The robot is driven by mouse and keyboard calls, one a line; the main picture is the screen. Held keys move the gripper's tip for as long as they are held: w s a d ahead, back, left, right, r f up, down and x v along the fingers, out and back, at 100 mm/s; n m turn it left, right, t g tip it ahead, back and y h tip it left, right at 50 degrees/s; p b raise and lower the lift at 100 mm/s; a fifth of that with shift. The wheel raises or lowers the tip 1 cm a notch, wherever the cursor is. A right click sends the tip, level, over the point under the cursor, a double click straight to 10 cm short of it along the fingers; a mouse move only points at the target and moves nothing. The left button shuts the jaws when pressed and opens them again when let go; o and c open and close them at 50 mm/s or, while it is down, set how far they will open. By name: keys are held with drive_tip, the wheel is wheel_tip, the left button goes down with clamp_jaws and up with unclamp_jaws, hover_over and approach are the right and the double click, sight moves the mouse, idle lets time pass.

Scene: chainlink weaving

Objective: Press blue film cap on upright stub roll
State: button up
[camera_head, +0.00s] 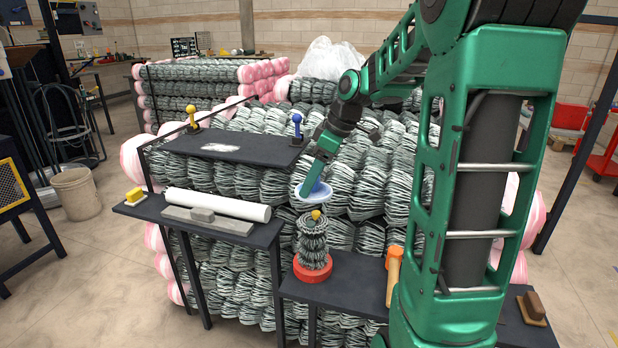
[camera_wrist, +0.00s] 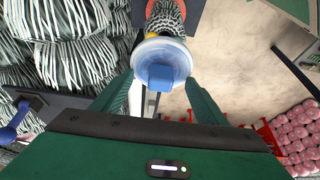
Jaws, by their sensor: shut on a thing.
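The film cap (camera_head: 325,197) is a pale translucent disc with a blue block in its middle. My gripper (camera_head: 311,184) is shut on the cap, with a finger at each side in the wrist view, where the cap (camera_wrist: 160,52) fills the space between the fingertips. The stub roll (camera_head: 312,240) stands upright, a grey wire coil in a red ring base (camera_head: 312,269), with a yellow knob (camera_head: 316,214) on top. The cap is above the roll's top and looks apart from it. In the wrist view the cap partly hides the roll (camera_wrist: 165,14).
A white roll (camera_head: 218,204) and grey bars lie on the left shelf. Blue (camera_head: 297,124) and yellow (camera_head: 191,116) handles stand on the higher shelf. Stacked wire rolls (camera_head: 390,175) are close behind.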

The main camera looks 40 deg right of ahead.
sight(320, 190)
drive_tip(key=shift+f, duration=3.75)
drive_tip(key=shift+f, duration=0.1)
drive_tip(key=o, duration=1.1)
drive_tip(key=v, duration=1)
drive_tip(key=shift+d+r, duration=0.1)
drive_tip(key=shift+r, duration=0.25)
drive_tip(key=shift+s, duration=0.1)
drive_tip(key=s+a+f+m+g+h, duration=0.1)
drive_tip(key=s+f+m, duration=0.2)
drive_tip(key=s, duration=0.5)
drive_tip(key=s+a+f+m+g, duration=0.1)
drive_tip(key=s+a+f+m, duration=0.1)
drive_tip(key=s+m, duration=0.4)
drive_tip(key=s+a+f+m+g+h, duration=0.1)
drive_tip(key=s+m, duration=0.4)
drive_tip(key=s, duration=0.6)
drive_tip(key=shift+s+a+f+g+h, duration=0.15)
drive_tip(key=shift+a+f+g, duration=0.05)
drive_tip(key=shift+f, duration=0.45)
drive_tip(key=shift+s+a+f+g+h, duration=0.15)
drive_tip(key=shift+a+f+g, duration=0.1)
drive_tip(key=shift+f, duration=0.4)
